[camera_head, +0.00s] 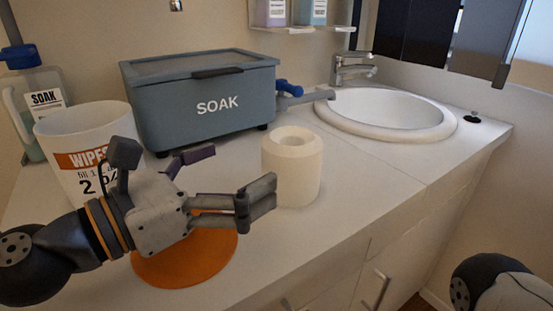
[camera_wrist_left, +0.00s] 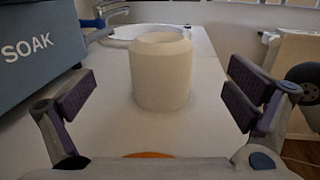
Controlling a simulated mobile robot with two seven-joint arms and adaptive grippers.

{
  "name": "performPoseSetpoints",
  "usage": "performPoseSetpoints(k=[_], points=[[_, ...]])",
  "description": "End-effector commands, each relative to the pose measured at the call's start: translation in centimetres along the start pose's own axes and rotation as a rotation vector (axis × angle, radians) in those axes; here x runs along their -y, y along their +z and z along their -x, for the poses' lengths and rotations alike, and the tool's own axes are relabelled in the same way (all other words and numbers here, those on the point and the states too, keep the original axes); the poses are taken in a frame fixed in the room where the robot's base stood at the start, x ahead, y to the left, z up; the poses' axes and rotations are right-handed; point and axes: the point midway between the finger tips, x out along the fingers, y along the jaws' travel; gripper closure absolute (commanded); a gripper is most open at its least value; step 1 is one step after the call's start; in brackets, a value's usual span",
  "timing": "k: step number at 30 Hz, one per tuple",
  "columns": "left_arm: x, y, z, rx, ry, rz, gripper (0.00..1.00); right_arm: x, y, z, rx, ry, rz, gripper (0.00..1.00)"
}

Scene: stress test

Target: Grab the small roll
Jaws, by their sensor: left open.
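A small cream-white roll (camera_head: 292,172) stands upright on the counter, in front of the SOAK box's right end, with its hollow top facing up. My left gripper (camera_head: 222,174) is open and empty, just left of the roll in the head view, with its fingers pointing toward it. In the left wrist view the roll (camera_wrist_left: 161,75) stands centred ahead, beyond the gap between the two spread finger pads (camera_wrist_left: 160,105). No finger appears to be touching it. Only part of my right arm shows at the lower right of the head view; its gripper is not seen.
A grey-blue SOAK box (camera_head: 203,112) stands behind, with a blue-handled tap. A white WIPES tub (camera_head: 88,131) and a SOAK jug (camera_head: 40,90) are at left. An orange disc (camera_head: 190,262) lies under my left gripper. A sink (camera_head: 437,122) is at back right. Counter right of the roll is clear.

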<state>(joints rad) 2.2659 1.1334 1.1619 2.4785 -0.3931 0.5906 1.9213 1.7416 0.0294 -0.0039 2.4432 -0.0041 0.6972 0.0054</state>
Motion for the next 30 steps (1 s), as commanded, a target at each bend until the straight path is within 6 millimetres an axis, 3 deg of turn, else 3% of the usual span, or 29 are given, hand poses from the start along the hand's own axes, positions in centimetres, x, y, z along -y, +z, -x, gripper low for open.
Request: performPoseSetpoints(k=[1,7,15,19,24,25,30], points=[[0.2,-0.9,-1.3,-0.006,-0.007,0.001,0.02,0.0,0.2,-1.2,0.023,0.001,0.0,0.6],[0.1,-0.3,-5.0,-0.003,-0.002,-0.001,0.02,0.0,0.1,-0.3,0.006,0.001,0.0,0.6],[-0.5,-0.9,-9.5,-0.003,-0.003,-0.001,0.02,0.0,0.0,0.1,0.0,0.0,0.0,0.6],[-0.5,-0.9,-10.6,-0.003,-0.002,0.001,0.02,0.0,0.0,0.1,-0.002,0.0,0.0,0.6],[-0.6,-1.0,-10.7,-0.004,-0.001,0.002,0.02,0.0,0.0,0.1,-0.001,0.0,0.0,0.6],[-0.6,-1.0,-10.7,-0.004,-0.001,0.002,0.04,0.0,0.0,0.1,-0.001,0.0,0.0,0.6],[-0.6,-1.0,-10.7,-0.004,-0.001,0.002,0.43,0.0,0.0,0.1,-0.001,0.0,0.0,0.6]])
